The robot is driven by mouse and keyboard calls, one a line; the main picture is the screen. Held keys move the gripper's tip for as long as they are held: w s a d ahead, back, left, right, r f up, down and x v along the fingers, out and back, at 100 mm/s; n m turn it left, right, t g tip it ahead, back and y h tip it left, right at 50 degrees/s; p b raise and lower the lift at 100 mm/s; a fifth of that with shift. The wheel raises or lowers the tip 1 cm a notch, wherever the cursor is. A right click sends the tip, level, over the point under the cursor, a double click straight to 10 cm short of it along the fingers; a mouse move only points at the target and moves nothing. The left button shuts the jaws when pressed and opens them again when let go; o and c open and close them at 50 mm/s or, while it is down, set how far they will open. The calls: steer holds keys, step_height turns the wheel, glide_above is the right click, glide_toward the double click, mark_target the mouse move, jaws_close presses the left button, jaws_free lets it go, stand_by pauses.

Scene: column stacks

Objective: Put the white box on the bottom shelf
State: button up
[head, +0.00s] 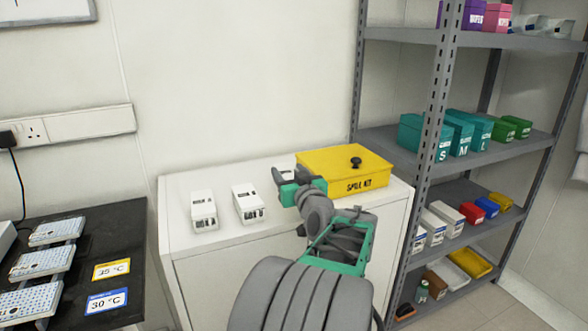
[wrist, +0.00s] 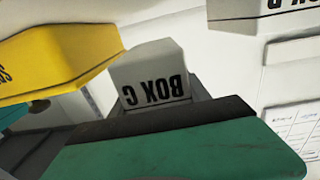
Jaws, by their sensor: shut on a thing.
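Two white boxes stand on the white cabinet top, one on the left (head: 204,210) and one in the middle (head: 248,203). My gripper (head: 291,190) is at the cabinet top, just in front of the yellow spill kit. In the wrist view, a white box with upside-down lettering, BOX C or G (wrist: 150,75), sits at the green fingers, and my gripper is shut on it. In the head view this box is mostly hidden behind the gripper. The bottom shelf (head: 455,292) of the grey rack at the right holds several items.
The yellow spill kit (head: 343,167) is close beside my gripper; it also shows in the wrist view (wrist: 55,60). Another white box (wrist: 265,12) is at that view's top right. Rack posts (head: 430,130) stand right of the cabinet. The shelf above the bottom holds white boxes (head: 442,220).

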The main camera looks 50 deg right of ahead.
steer(key=f, duration=0.1)
steer(key=w+f, duration=0.1)
steer(key=f, duration=0.1)
steer(key=d+f+b, duration=0.1)
steer(key=shift+w+f, duration=0.15)
steer(key=shift+f, duration=0.05)
steer(key=shift+f+b, duration=0.3)
steer(key=shift+b, duration=0.1)
steer(key=o, duration=1.7)
steer(key=shift+c, duration=0.2)
steer(key=shift+r, duration=0.1)
